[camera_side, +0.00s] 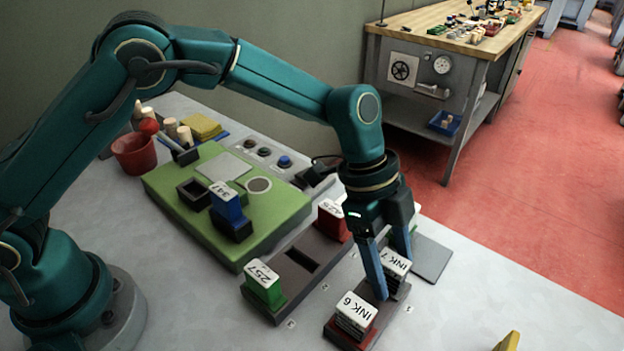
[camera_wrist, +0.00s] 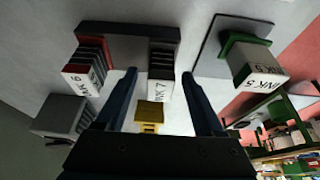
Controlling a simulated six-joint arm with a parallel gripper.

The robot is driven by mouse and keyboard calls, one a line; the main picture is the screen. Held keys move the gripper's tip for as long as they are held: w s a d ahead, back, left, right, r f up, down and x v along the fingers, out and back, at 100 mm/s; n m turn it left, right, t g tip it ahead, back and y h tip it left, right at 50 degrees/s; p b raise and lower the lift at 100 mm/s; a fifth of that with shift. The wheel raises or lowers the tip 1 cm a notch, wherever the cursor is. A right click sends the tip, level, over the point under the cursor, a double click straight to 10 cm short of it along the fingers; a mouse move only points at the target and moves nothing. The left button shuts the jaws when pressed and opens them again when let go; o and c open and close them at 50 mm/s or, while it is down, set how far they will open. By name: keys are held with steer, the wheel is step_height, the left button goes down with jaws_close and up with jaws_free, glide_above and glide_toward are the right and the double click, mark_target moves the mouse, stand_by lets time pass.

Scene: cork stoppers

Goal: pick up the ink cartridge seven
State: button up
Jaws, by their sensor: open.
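The ink cartridge seven (camera_side: 397,262) is a dark ribbed block with a white top labelled INK 7. It stands in a dark holder (camera_wrist: 130,33) beside ink cartridge six (camera_side: 356,310). My gripper (camera_side: 393,275) is open and low over the holder, with one blue finger on each side of cartridge seven. In the wrist view cartridge seven (camera_wrist: 160,86) lies between the two fingers, with a gap visible on each side. Whether a finger touches it cannot be told. Part of the cartridge is hidden by the fingers in the side view.
Cartridge six (camera_wrist: 84,76), with red, stands close by one finger. A green-edged INK 5 cartridge (camera_wrist: 258,72) stands on a grey plate (camera_side: 433,260) on the other side. Green 257 (camera_side: 263,283) and red 425 (camera_side: 332,220) blocks stand nearby. The front right table is mostly clear.

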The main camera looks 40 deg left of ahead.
steer(key=shift+f, duration=0.25)
jaws_close()
steer(key=shift+r, duration=0.1)
